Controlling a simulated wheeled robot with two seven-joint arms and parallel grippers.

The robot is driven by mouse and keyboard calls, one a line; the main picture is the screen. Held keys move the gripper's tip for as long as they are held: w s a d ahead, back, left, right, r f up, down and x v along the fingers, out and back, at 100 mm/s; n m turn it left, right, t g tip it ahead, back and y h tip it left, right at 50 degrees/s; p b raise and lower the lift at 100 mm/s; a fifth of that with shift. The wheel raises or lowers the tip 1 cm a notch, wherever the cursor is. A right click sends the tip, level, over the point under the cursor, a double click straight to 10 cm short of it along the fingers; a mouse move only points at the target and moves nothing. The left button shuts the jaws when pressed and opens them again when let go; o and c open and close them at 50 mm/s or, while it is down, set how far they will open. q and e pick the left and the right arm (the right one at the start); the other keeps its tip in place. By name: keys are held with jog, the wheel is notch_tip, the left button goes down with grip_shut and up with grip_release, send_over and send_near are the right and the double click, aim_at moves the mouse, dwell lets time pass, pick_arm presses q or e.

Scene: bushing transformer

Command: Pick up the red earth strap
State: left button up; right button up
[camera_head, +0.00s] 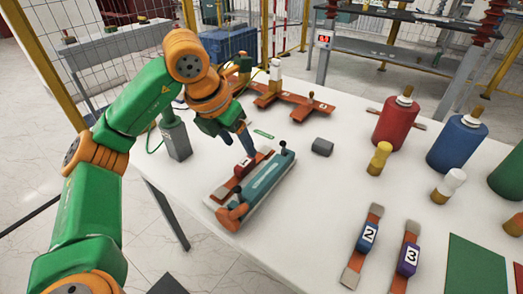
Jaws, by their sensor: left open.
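The red earth strap (243,169) lies near the left edge of the white table, with a red block on a copper-coloured strip. It lies right beside a teal bar-shaped fixture (265,178) with dark and orange knobs. My left gripper (243,146) is over the far end of the strap, pointing down, and is open. Its fingers partly overlap the strap's far end in view, and I cannot tell if they touch it. My right gripper is not in view.
A blue strap (367,235) and a purple strap (408,257) lie at the front right. A dark grey block (322,147) sits right of the fixture. Red (395,123) and blue (456,145) bushings stand at the right. The front middle of the table is clear.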

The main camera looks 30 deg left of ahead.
aim_at(244, 163)
pick_arm(q)
jog(key=f, duration=0.5)
jog(key=shift+w+d+f+p, duration=0.2)
jog(key=shift+f+p, duration=0.15)
jog(key=shift+f, duration=0.05)
jog(key=shift+w+f, duration=0.2)
jog(key=shift+w, duration=0.1)
jog(key=shift+s+r, duration=0.1)
jog(key=shift+s, duration=0.05)
grip_shut()
